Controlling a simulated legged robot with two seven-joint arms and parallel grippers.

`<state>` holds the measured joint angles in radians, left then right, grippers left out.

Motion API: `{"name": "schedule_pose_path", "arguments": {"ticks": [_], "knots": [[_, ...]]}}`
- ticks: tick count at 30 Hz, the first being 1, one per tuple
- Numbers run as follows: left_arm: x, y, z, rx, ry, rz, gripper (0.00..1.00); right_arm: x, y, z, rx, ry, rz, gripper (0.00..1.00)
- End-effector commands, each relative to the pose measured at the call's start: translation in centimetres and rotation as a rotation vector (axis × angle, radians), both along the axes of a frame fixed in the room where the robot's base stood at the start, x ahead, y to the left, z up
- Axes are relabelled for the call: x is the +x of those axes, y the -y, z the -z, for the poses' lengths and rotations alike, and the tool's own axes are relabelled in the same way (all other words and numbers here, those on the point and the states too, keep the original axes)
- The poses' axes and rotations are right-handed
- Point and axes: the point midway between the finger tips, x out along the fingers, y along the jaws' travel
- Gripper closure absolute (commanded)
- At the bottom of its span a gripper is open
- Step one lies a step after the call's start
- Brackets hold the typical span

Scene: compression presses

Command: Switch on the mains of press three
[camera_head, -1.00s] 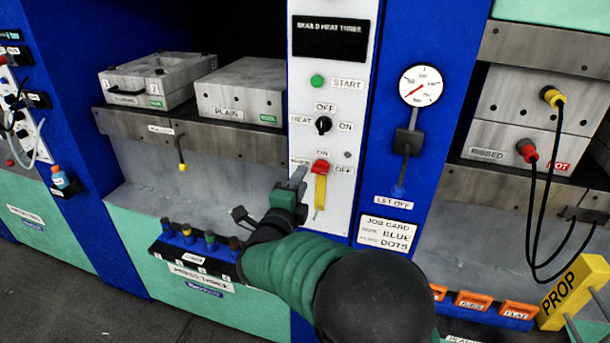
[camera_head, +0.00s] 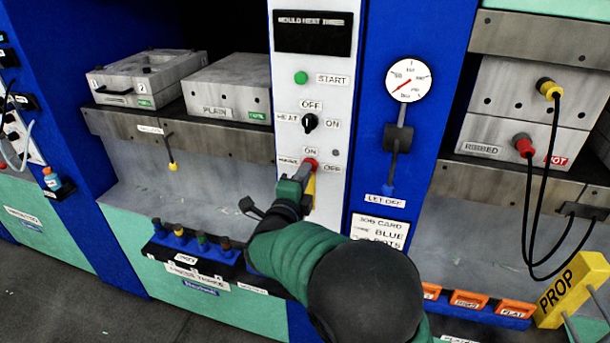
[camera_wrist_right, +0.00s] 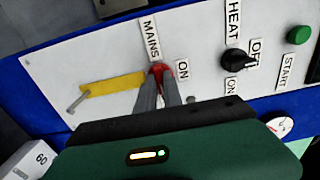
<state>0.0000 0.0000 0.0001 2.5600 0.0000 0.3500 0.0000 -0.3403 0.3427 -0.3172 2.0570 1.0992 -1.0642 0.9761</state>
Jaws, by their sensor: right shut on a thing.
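The red mains switch (camera_head: 311,163) is on the white control panel (camera_head: 341,185) under the display (camera_head: 313,32) reading "MOULD HEAT THREE". ON is above the switch and OFF to its right. My right gripper (camera_head: 303,171) is at the switch, its fingers shut on it. The wrist view shows the fingertips (camera_wrist_right: 160,80) on the red switch (camera_wrist_right: 161,69), between the MAINS and ON labels. The fingers hide most of the knob, so I cannot tell which way it points. My left gripper is out of view.
Above the switch are the black heat knob (camera_head: 310,122) and the green start button (camera_head: 301,77). A gauge (camera_head: 408,81) and a let-off lever (camera_head: 389,172) are to the right.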

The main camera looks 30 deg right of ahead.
Motion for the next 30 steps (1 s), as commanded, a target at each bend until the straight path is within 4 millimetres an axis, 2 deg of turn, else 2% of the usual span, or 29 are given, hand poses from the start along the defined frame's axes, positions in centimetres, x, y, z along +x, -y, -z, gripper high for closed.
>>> {"name": "schedule_pose_path", "arguments": {"ticks": [14,30], "knots": [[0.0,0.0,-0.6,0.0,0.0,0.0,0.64,-0.2,0.2,0.3,-0.055,-0.076,0.006,1.0],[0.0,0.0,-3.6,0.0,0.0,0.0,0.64,-0.2,0.2,0.2,-0.356,-0.431,0.004,1.0]]}}
